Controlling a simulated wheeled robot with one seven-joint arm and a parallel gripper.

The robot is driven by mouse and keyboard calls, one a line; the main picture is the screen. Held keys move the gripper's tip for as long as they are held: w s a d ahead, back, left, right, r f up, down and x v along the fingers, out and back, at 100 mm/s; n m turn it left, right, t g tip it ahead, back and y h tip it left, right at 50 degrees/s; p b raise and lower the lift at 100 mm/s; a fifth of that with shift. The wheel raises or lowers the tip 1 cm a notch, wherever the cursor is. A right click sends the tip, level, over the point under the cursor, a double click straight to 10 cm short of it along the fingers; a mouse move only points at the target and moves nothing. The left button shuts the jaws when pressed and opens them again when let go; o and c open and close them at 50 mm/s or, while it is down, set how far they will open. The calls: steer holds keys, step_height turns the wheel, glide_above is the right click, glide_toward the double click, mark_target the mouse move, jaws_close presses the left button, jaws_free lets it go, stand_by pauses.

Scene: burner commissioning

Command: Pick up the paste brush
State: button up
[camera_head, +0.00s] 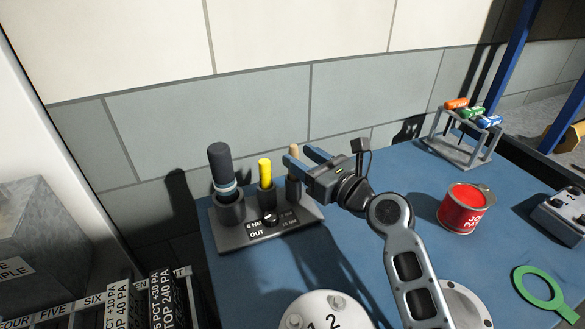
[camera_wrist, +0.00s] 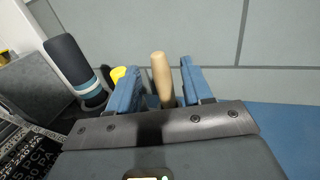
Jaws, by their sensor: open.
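The paste brush is most likely the tool with the pale wooden handle (camera_head: 294,151), which stands upright in the right-hand cup of a dark grey holder (camera_head: 236,238). Its lower end is hidden in the cup. My gripper (camera_head: 299,157) is open, and its blue fingers are level with the handle. In the wrist view the wooden handle (camera_wrist: 162,78) shows between the two fingers of my gripper (camera_wrist: 157,80), with gaps to both sides. I cannot tell whether either finger touches it.
A yellow-handled tool (camera_head: 265,173) and a thick dark-handled tool (camera_head: 221,168) stand left of the brush in the same holder. A red paste tin (camera_head: 463,210), a rack (camera_head: 466,149) with coloured items and a green ring (camera_head: 545,291) are on the blue table. The tiled wall is close behind.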

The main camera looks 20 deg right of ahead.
mark_target(297, 155)
steer(key=shift+x, duration=1.7)
steer(key=shift+f, duration=0.1)
steer(key=shift+c, duration=0.5)
jaws_close()
